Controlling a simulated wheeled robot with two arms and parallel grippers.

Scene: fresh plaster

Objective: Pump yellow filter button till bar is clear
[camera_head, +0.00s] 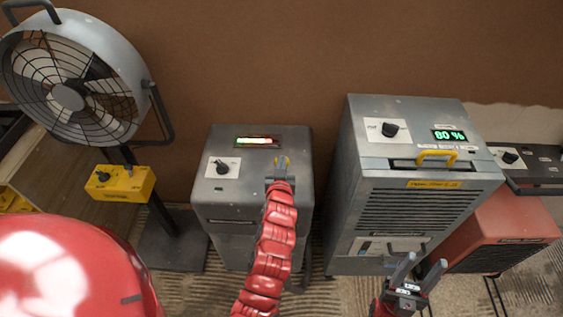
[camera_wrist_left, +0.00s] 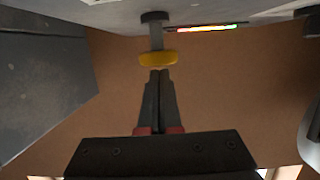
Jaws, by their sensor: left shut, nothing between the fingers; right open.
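The grey filter unit (camera_head: 222,197) stands in the middle of the head view. Its small bar (camera_head: 256,141) on top is lit in green, yellow and red; it also shows in the left wrist view (camera_wrist_left: 207,28). The yellow button (camera_head: 287,162) is partly hidden by my left gripper (camera_head: 280,182). In the left wrist view the yellow button (camera_wrist_left: 158,59) sits on a grey stem, right at the tips of my shut, empty left gripper (camera_wrist_left: 159,71); I cannot tell whether they touch. My right gripper (camera_head: 416,268) is open and empty, low in front of the dehumidifier.
A large grey dehumidifier (camera_head: 415,213) with an "80 %" display and yellow handle stands right of the filter unit. A red heater (camera_head: 511,232) is at far right. A fan (camera_head: 75,85) with a yellow control box (camera_head: 125,184) stands at left. A dial (camera_head: 222,167) sits left of the button.

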